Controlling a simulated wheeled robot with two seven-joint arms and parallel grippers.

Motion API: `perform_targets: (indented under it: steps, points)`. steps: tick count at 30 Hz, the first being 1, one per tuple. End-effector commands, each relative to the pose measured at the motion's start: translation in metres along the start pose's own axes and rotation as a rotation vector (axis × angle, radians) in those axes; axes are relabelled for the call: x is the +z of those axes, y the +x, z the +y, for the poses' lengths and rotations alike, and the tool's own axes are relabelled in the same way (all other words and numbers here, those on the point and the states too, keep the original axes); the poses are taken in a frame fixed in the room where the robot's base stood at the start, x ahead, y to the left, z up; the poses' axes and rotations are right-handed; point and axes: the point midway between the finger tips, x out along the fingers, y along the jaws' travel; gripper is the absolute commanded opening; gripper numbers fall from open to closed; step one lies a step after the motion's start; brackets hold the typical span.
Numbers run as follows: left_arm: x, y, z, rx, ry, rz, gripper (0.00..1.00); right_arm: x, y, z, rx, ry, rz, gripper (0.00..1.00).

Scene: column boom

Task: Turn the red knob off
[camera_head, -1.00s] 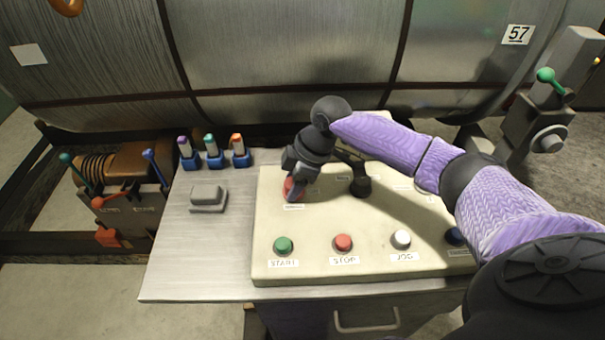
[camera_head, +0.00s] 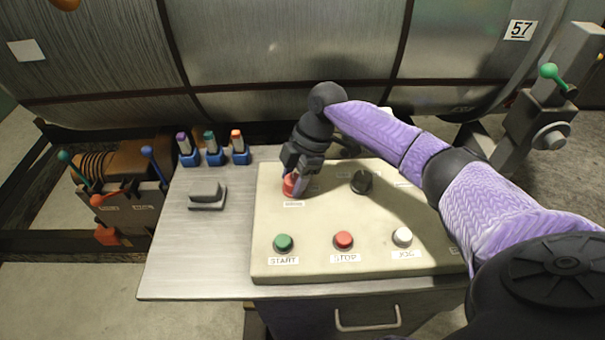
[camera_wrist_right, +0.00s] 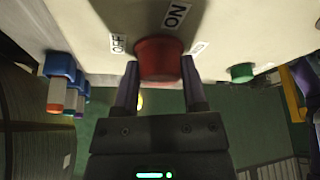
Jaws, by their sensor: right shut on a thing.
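The red knob (camera_head: 290,184) sits at the upper left of the cream control panel (camera_head: 330,215). In the right wrist view the knob (camera_wrist_right: 158,60) lies between the two fingers, with an ON label above it and an OFF label to its left. My right gripper (camera_head: 297,186) reaches down onto the knob and is shut on it; it also shows in the right wrist view (camera_wrist_right: 158,88). The knob's pointer mark cannot be made out. My left gripper is not in view.
Green START (camera_head: 283,242), red STOP (camera_head: 343,240) and white JOG (camera_head: 402,236) buttons line the panel's front. A black knob (camera_head: 361,182) stands right of the red one. Several markers (camera_head: 214,150) and a grey block (camera_head: 206,194) are on the metal table at left.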

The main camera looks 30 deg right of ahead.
Motion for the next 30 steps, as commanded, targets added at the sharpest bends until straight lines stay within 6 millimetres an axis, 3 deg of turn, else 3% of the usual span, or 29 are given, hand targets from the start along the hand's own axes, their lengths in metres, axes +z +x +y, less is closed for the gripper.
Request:
perform_targets:
  steps: [6,7,11,20,30]
  points:
    - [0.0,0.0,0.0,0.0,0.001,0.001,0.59,0.001,0.001,0.0,-0.001,0.0,-0.002,0.0]
    - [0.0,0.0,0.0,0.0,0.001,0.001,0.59,0.001,0.001,0.0,-0.001,0.0,-0.002,0.61]
    - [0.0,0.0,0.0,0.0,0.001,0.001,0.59,0.0,0.001,0.0,-0.001,0.0,-0.002,0.89]
    - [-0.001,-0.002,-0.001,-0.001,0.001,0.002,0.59,0.0,-0.007,0.0,0.001,0.0,-0.001,0.9]
    - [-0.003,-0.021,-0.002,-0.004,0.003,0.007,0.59,0.001,-0.088,0.0,0.005,0.0,0.0,0.9]
